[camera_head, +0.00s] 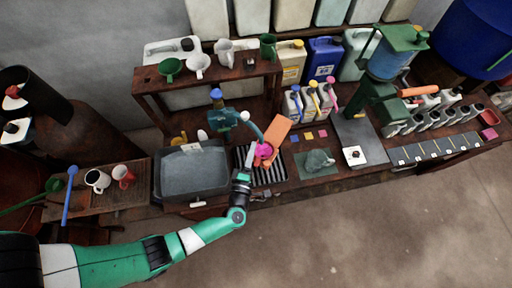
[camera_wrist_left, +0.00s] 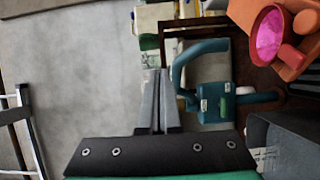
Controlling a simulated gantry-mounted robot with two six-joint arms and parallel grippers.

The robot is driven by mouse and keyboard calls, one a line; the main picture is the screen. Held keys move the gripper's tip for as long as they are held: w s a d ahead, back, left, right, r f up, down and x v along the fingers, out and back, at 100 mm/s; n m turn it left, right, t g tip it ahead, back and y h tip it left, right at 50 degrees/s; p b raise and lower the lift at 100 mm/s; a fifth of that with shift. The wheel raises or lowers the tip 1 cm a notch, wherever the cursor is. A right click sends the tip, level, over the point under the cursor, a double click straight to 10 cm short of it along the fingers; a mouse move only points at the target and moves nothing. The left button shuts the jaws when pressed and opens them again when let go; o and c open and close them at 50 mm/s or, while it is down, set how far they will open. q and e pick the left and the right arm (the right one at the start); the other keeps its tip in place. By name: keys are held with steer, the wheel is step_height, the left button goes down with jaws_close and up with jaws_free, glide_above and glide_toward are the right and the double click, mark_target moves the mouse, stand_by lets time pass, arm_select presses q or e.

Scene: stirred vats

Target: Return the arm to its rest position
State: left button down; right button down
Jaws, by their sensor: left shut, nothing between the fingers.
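My left arm (camera_head: 120,262) comes in from the lower left in the head view and reaches toward the bench. Its gripper (camera_head: 251,156) is over the striped drain grille, just left of a red cup with pink contents (camera_head: 264,150). In the left wrist view the gripper's fingers (camera_wrist_left: 160,75) are together with nothing between them. The red cup (camera_wrist_left: 268,38) is apart from them at the upper right, against an orange piece (camera_wrist_left: 298,18). My right gripper is not in view.
A teal tap (camera_head: 222,117) stands behind the grey basin (camera_head: 165,178); in the wrist view the tap (camera_wrist_left: 215,102) is close right of the fingers. A shelf with funnels (camera_head: 140,82) is behind. Bottles and a green press (camera_head: 372,100) stand right. The floor (camera_head: 350,225) in front is clear.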

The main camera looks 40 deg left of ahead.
arm_select(q)
steer(key=shift+d, duration=1.1)
